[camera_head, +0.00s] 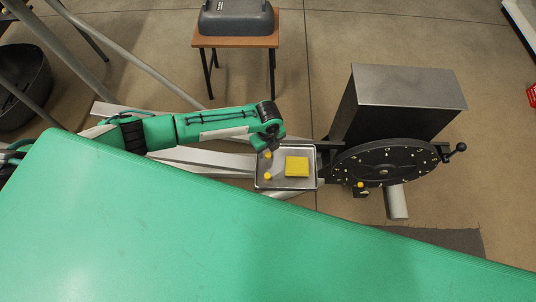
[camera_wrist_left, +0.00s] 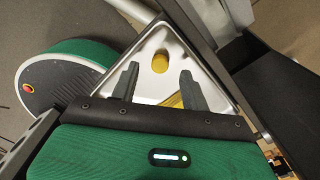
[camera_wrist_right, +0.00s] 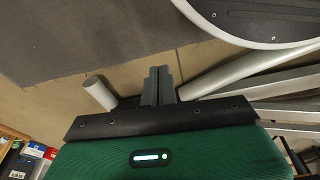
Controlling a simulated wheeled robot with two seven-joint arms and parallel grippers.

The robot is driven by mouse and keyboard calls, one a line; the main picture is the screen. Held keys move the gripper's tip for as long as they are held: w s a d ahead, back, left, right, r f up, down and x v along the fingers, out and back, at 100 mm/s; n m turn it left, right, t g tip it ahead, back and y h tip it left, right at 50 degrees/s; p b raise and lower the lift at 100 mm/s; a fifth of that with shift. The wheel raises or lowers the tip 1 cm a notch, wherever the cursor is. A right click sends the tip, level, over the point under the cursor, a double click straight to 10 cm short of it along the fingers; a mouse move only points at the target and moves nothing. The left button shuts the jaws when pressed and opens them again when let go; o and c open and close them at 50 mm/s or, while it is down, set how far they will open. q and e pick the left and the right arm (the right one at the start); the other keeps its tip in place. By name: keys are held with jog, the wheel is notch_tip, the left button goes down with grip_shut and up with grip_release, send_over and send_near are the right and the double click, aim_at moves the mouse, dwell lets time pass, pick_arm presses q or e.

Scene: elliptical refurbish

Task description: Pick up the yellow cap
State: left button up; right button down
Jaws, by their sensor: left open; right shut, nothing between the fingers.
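A small yellow cap (camera_head: 268,176) stands in a shallow metal tray (camera_head: 262,185), near its left side. A second small yellow piece (camera_head: 267,154) shows in the tray just below my left gripper (camera_head: 268,149). In the left wrist view my left gripper (camera_wrist_left: 158,74) is open and empty, with a yellow cap (camera_wrist_left: 160,62) in line with the gap between its fingers; the distance to it is unclear. A yellow block (camera_head: 297,167) lies right of the caps and is partly hidden by a finger in the left wrist view. My right gripper (camera_wrist_right: 160,72) is shut and empty, away from the tray.
A black dial wheel (camera_head: 384,160) with a side handle stands right of the tray, before a grey metal box (camera_head: 400,90). A yellow piece (camera_head: 360,184) sits at the wheel's lower edge. A wooden stool (camera_head: 235,42) bears a grey case (camera_head: 235,18) behind.

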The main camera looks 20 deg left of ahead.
aim_at(268, 155)
pick_arm(q)
jog(key=shift+f, duration=1.3)
grip_shut()
